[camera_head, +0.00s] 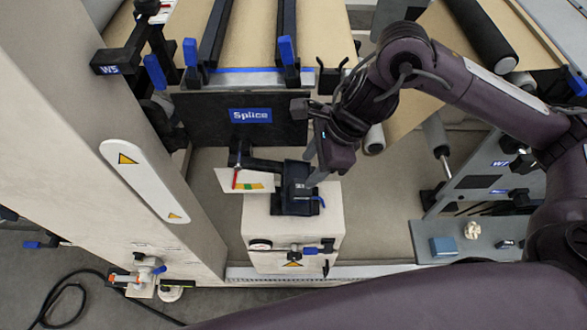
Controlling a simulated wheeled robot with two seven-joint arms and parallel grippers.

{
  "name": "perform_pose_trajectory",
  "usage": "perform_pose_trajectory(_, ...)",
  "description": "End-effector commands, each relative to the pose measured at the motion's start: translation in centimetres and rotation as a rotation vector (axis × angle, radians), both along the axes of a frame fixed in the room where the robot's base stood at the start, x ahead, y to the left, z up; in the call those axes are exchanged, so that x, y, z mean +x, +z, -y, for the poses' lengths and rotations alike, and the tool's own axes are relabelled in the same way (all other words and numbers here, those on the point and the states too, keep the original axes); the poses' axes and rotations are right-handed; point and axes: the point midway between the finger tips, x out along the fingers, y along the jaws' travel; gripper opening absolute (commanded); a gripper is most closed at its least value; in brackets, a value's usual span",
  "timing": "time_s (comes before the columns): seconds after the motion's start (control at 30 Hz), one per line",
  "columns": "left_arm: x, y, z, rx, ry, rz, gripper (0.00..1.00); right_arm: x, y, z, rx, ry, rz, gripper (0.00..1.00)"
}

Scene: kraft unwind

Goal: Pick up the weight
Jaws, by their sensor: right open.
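A dark block (296,201) stands on top of a pale cabinet (262,224) at the centre; it may be the weight, but I cannot tell for sure. A dark bar joins it on the left, beside a white plate (229,181) with a red, yellow and green scale. My right gripper (316,176) reaches in from the right and points down at the upper right of the block. It is open, with nothing visible held. I cannot tell whether its fingers touch the block. My left gripper is not in view.
A black panel marked Splice (205,128) stands behind the cabinet, below brown paper (258,38) and blue-tipped clamps. The cabinet front has a gauge and a blue-handled valve (312,250). A grey shelf (490,240) at the right holds a blue box (443,247) and a crumpled pale piece (472,230).

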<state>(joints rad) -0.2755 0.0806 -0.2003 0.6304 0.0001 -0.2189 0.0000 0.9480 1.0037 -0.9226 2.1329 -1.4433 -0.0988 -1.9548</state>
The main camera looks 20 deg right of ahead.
Motion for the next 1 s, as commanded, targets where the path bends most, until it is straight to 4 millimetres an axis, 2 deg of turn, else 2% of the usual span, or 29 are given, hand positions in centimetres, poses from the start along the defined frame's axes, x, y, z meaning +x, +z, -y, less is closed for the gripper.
perform_pose_trajectory(0.07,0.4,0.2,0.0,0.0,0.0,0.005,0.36,-0.1,-0.6,0.0,-0.008,0.013,-0.007,0.47)
perform_pose_trajectory(0.13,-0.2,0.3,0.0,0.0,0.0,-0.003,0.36,-0.1,-1.3,-0.3,-0.007,0.015,-0.008,0.47)
perform_pose_trajectory(0.3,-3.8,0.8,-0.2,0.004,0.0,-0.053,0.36,-0.1,-2.9,-1.2,-0.006,0.012,-0.008,0.47)
perform_pose_trajectory(0.4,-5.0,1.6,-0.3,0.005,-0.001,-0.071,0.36,-0.1,-4.2,-1.9,-0.006,0.011,-0.009,0.47)
perform_pose_trajectory(0.5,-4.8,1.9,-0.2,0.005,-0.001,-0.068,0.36,0.0,-5.7,-2.5,-0.005,0.011,-0.007,0.47)
perform_pose_trajectory(0.6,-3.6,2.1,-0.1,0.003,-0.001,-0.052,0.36,0.1,-6.6,-2.8,-0.005,0.01,-0.005,0.47)
perform_pose_trajectory(0.73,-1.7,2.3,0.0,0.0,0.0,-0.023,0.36,0.2,-6.9,-2.9,-0.005,0.01,-0.002,0.47)
perform_pose_trajectory(0.87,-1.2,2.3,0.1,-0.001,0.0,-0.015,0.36,0.2,-6.9,-2.9,-0.005,0.01,-0.001,0.47)
perform_pose_trajectory(1.0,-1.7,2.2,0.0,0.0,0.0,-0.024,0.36,0.2,-6.9,-2.9,-0.005,0.01,-0.001,0.29)
